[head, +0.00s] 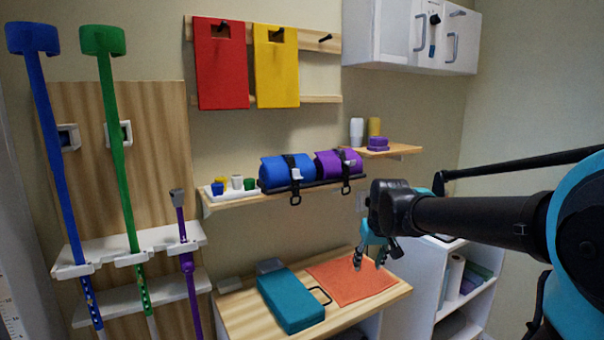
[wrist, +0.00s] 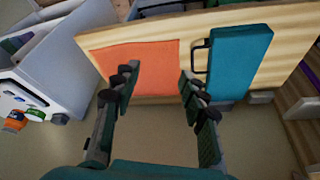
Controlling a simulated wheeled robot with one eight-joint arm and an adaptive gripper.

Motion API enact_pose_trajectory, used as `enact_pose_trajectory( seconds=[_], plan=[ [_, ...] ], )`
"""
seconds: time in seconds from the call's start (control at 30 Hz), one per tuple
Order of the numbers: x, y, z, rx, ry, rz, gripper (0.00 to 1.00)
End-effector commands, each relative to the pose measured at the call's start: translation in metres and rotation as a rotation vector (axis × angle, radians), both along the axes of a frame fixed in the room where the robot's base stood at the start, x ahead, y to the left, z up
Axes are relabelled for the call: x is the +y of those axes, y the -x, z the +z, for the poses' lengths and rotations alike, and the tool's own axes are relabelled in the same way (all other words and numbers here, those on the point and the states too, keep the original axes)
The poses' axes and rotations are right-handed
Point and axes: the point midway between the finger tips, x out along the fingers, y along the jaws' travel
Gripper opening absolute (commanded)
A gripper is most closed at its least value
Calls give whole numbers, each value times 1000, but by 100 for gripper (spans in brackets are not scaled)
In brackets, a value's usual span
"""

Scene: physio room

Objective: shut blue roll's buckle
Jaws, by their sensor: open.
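A blue roll (head: 285,171) lies on the wall shelf in the head view, left of a purple roll (head: 338,163). A black strap runs over the blue roll, with a light grey buckle (head: 296,174) on its front and a dark ring hanging below. I cannot tell whether the buckle is open or shut. My gripper (head: 371,262) is open and empty, pointing down over the orange mat, to the right of the rolls and lower. In the wrist view its two fingers (wrist: 155,85) stand apart with nothing between them. The rolls are not in the wrist view.
A teal case (head: 290,301) with a black handle and an orange mat (head: 350,278) lie on the wooden table (head: 240,318). Small cups stand on a white tray (head: 232,190) beside the blue roll.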

Motion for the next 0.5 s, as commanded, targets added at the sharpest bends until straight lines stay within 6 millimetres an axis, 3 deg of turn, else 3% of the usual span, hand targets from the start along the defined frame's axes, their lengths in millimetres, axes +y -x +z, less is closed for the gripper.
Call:
enact_pose_trajectory(
  seconds=[0.03,0.2,0.37,0.5],
  plan=[
    [12,-17,27,-1,-1,26,43],
    [49,-58,115,-4,-2,111,43],
    [85,-79,197,-7,-2,192,43],
    [114,-83,265,-10,-2,261,43]
  ],
)
